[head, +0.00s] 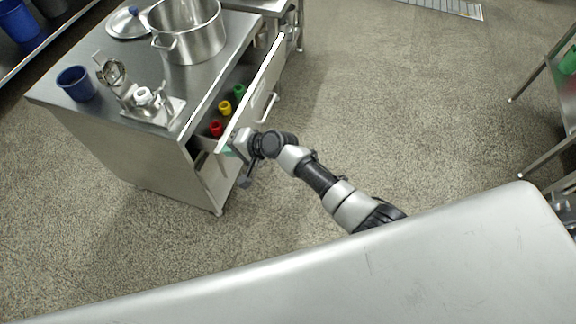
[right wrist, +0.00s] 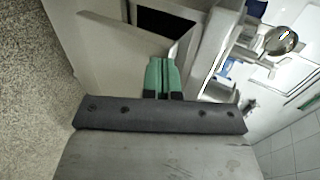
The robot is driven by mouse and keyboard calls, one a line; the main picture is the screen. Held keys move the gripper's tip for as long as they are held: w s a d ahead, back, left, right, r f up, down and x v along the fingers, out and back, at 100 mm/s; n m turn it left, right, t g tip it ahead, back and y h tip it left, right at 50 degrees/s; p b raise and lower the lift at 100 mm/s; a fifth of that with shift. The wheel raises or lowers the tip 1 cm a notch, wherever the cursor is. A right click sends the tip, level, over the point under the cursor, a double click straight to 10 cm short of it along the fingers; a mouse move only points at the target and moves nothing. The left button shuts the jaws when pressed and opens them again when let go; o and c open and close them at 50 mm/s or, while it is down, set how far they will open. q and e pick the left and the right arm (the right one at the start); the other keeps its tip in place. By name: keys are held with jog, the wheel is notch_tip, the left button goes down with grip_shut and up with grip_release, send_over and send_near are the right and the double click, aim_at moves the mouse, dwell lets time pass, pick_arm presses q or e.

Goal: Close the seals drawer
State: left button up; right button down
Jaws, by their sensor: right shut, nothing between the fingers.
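The seals drawer (head: 252,97) stands open on the right side of the steel cabinet. Its front panel with a bar handle (head: 266,108) faces right. Inside lie a red seal (head: 215,129), a yellow seal (head: 225,107) and a green seal (head: 239,90). My right gripper (head: 230,149) is at the near end of the drawer front, away from the handle. In the right wrist view its green fingertips (right wrist: 162,76) are together and empty, close to a pale panel (right wrist: 120,50); I cannot tell whether they touch it. My left gripper is not in view.
The cabinet top (head: 110,52) carries a blue cup (head: 76,84), a steel mill assembly (head: 143,98), a large pot (head: 188,33) and a lid (head: 129,23). An open lower compartment (head: 213,178) is under the drawer. The floor (head: 400,100) to the right is clear.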

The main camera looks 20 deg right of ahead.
aim_at(210, 143)
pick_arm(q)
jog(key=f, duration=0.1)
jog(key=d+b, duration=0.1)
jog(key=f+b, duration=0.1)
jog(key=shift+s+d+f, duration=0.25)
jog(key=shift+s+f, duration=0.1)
pick_arm(e)
jog(key=w+a, duration=0.3)
jog(key=a, duration=0.2)
jog(key=shift+w+a, duration=0.15)
jog(key=shift+w, duration=0.15)
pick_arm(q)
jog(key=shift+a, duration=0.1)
